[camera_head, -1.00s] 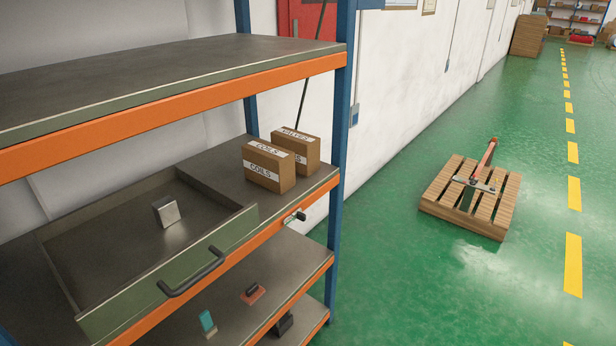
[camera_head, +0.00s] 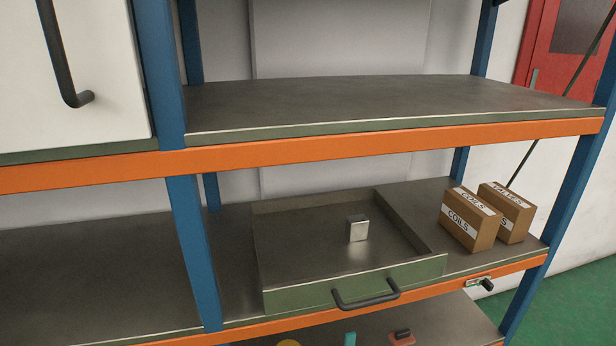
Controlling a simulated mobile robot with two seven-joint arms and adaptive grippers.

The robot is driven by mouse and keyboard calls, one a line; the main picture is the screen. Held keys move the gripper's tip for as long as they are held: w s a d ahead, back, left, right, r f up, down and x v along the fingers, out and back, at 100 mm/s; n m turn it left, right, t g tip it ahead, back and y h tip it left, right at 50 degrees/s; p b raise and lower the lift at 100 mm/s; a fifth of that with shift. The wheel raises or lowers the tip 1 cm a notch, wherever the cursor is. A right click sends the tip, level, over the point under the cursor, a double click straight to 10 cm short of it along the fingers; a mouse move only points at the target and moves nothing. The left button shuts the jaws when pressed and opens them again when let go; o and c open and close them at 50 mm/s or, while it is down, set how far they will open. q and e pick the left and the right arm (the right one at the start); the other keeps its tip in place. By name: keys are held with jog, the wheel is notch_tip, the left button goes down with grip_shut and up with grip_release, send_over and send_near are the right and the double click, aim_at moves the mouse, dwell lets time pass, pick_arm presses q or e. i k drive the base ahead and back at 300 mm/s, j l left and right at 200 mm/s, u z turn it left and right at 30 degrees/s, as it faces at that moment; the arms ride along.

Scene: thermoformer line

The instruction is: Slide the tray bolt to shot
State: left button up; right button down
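The tray (camera_head: 405,272) is a shallow open drawer with a green front and a dark bar handle (camera_head: 366,299), on the middle shelf. A small metal block (camera_head: 357,229) stands inside it. A small bolt (camera_head: 479,283) with a metal body and a dark knob is on the orange beam, to the right of the tray front and apart from it. I cannot tell at this size how far the bolt is slid. Neither of my grippers is in view.
Two cardboard boxes, one labelled coils (camera_head: 467,220) and one behind it (camera_head: 508,209), stand right of the tray. A blue upright (camera_head: 194,250) is on the left. The upper shelf (camera_head: 380,103) is bare. A white door panel with a handle (camera_head: 67,70) is upper left.

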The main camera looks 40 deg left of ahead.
aim_at(484, 282)
jog(key=u, duration=0.35)
jog(key=k+l+u, duration=0.1)
jog(key=u, duration=0.25)
jog(key=k+u, duration=0.1)
jog(key=u, duration=0.25)
jog(key=k+u, duration=0.35)
jog(key=k, duration=0.45)
jog(key=k+j+u, duration=0.15)
jog(key=k+u, duration=0.2)
jog(key=k, duration=0.45)
jog(key=i+l+z, duration=0.2)
jog(key=l+z, duration=0.15)
jog(key=i+l+z, duration=0.2)
jog(key=z, duration=0.15)
jog(key=i+l+z, duration=0.3)
jog(key=k+j+u, duration=0.35)
jog(key=u, duration=0.15)
jog(key=k+j+u, duration=0.5)
jog(key=i+l+z, duration=0.5)
jog(key=l+z, duration=0.2)
jog(key=i+l+z, duration=0.15)
jog(key=i+z, duration=0.15)
